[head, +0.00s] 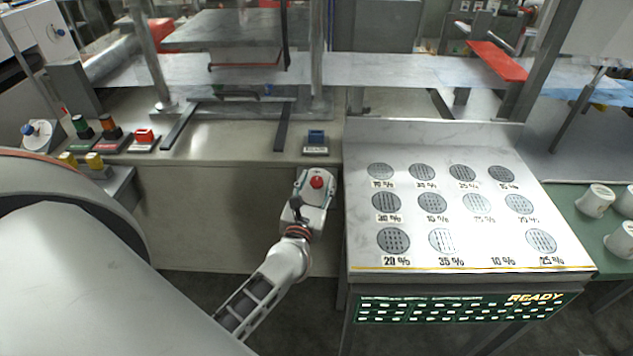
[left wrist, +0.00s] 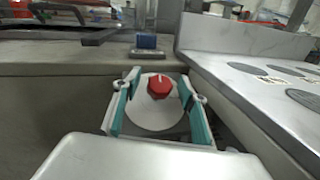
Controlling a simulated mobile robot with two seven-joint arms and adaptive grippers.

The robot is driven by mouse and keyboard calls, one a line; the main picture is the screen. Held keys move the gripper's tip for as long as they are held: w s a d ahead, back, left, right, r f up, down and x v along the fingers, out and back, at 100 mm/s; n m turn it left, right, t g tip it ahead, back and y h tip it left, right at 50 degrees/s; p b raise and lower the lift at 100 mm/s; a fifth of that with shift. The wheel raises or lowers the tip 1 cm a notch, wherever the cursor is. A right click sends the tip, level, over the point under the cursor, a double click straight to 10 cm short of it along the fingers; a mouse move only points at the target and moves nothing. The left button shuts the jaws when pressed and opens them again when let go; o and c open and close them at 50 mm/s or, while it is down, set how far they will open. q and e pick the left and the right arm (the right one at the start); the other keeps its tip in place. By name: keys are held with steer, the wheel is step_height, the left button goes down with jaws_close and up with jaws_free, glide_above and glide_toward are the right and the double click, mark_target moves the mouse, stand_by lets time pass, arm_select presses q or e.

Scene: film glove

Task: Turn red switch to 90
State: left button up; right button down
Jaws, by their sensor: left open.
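The red switch (head: 317,182) is a red knob on a pale round plate, set at the edge of the bench beside the marble-topped table. In the left wrist view the red switch (left wrist: 160,87) shows a faceted knob with a small light mark near its top. My left gripper (head: 314,188) is open over the switch. In the left wrist view the teal-lined fingers of my left gripper (left wrist: 161,110) stand on either side of the round plate, apart from the knob. My right gripper is not in view.
The marble-topped table (head: 450,225) with round grilles and percent labels stands close on the right. A blue switch (head: 316,137) sits on the bench behind the red one. Red (head: 144,136), orange and green controls stand at the left.

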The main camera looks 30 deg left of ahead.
arm_select(q)
steer(key=shift+w, duration=0.15)
steer(key=c, duration=1.1)
